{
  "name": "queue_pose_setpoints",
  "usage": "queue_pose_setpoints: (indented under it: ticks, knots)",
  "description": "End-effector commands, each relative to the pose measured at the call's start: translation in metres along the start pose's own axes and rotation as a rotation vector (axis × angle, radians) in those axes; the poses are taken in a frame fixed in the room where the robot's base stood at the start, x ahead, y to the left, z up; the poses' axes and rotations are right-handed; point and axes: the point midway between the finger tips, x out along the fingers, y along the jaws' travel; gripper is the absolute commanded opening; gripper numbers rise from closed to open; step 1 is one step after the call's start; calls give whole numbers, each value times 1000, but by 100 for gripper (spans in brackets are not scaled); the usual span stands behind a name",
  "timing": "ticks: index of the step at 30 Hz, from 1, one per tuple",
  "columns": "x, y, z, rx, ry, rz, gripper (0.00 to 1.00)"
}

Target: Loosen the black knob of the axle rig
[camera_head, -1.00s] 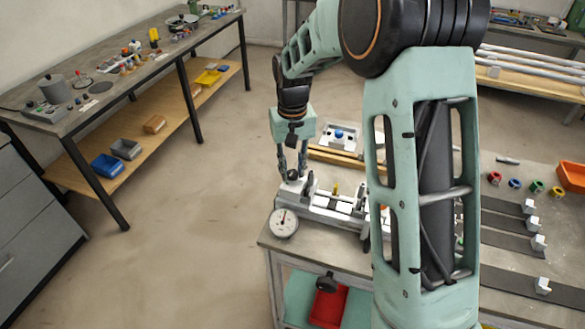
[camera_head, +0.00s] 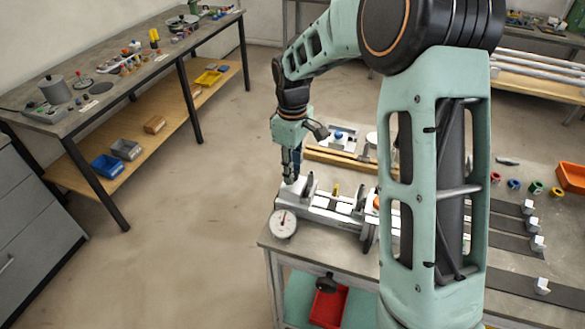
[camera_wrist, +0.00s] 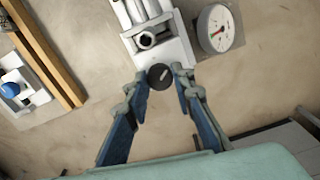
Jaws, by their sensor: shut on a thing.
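The axle rig (camera_head: 335,212) is a long white fixture on the bench. Its white end block also shows at the top of the wrist view (camera_wrist: 160,45). The black knob (camera_wrist: 160,76) is a dark round disc with a pale mark, at the near end of this block. My gripper (camera_wrist: 160,78) has its two fingertips on either side of the knob and is shut on it. In the head view my gripper (camera_head: 290,178) points down at the rig's left end, and its fingers hide the knob.
A round dial gauge (camera_head: 283,223) sits at the rig's left front, close to my gripper. Wooden rails (camera_head: 340,160) and a plate with a blue knob (camera_head: 338,135) lie behind the rig. Free floor lies left of the bench.

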Motion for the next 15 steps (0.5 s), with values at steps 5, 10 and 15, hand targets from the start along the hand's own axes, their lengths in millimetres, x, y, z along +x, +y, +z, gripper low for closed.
queue_pose_setpoints:
  ticks: [5,10,15]
  knots:
    - [-2,0,0,-168,1,0,0]
    - [-2,0,0,-331,1,1,0]
    - [-2,0,0,-484,2,1,0]
